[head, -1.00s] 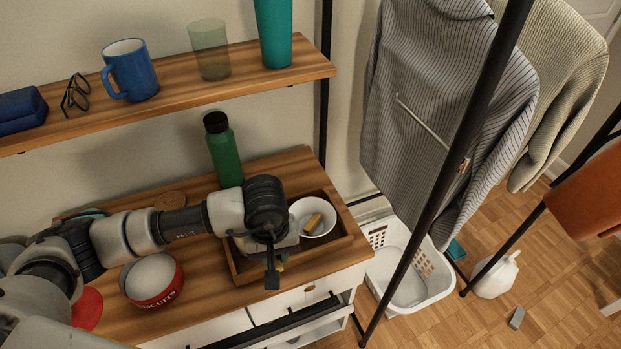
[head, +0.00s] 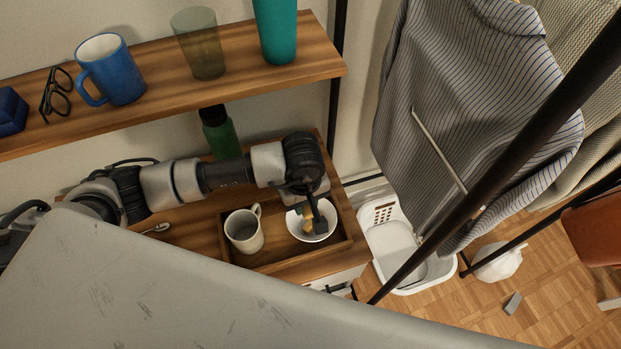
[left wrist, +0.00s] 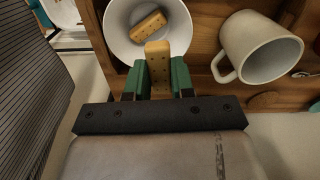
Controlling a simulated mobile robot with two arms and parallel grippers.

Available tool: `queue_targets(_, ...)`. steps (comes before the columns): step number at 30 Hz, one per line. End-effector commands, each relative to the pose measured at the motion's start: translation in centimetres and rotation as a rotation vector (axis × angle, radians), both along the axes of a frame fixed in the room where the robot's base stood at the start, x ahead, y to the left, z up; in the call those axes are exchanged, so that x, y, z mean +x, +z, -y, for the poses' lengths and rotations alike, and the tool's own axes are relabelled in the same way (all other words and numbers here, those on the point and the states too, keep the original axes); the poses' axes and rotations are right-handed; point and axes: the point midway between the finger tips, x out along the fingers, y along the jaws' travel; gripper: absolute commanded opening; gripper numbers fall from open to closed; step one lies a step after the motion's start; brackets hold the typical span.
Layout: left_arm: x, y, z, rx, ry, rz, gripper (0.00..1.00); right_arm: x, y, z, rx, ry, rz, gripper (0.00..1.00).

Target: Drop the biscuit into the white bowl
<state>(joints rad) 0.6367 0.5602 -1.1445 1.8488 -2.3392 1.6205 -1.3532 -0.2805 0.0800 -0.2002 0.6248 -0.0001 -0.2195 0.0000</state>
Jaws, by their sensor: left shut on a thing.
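The white bowl (head: 296,226) stands at the right end of the wooden tray and also shows in the left wrist view (left wrist: 118,38). One tan biscuit (left wrist: 148,25) lies inside it. My left gripper (head: 316,226) is over the bowl. In the left wrist view its green fingers (left wrist: 160,78) are shut on a second biscuit (left wrist: 157,55), whose far end overlaps the bowl's near edge in the picture. I cannot tell whether this biscuit touches the bowl. My right gripper is not in view.
A white mug (head: 243,232) stands in the wooden tray (head: 278,262) left of the bowl. A green bottle (head: 221,137) is behind my arm. The shelf (head: 172,92) with a blue mug (head: 112,70) is above. A white basket (head: 392,250) is at right.

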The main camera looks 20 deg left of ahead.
Motion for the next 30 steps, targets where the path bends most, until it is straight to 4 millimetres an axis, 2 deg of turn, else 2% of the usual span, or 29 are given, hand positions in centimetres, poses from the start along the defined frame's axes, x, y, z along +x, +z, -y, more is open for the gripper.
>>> queue_targets(5, -0.1, -0.8, 0.0, 0.0, 0.0, -0.001, 0.14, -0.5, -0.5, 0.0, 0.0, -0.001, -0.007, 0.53)
queue_targets(14, -0.1, -4.2, 0.0, 0.0, 0.0, -0.003, 0.14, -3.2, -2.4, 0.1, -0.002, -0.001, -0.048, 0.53)
queue_targets(20, -0.1, -5.9, 0.0, 0.0, 0.0, -0.001, 0.14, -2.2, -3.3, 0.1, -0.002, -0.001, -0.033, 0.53)
queue_targets(24, -0.1, -6.0, 0.0, 0.0, -0.001, 0.0, 0.14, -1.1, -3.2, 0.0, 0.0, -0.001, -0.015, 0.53)
queue_targets(29, -0.1, -6.0, 0.0, 0.001, -0.001, -0.001, 0.14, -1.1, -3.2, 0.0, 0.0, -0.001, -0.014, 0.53)
queue_targets(30, -0.1, -6.0, 0.0, 0.001, -0.001, -0.001, 0.29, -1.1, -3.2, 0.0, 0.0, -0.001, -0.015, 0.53)
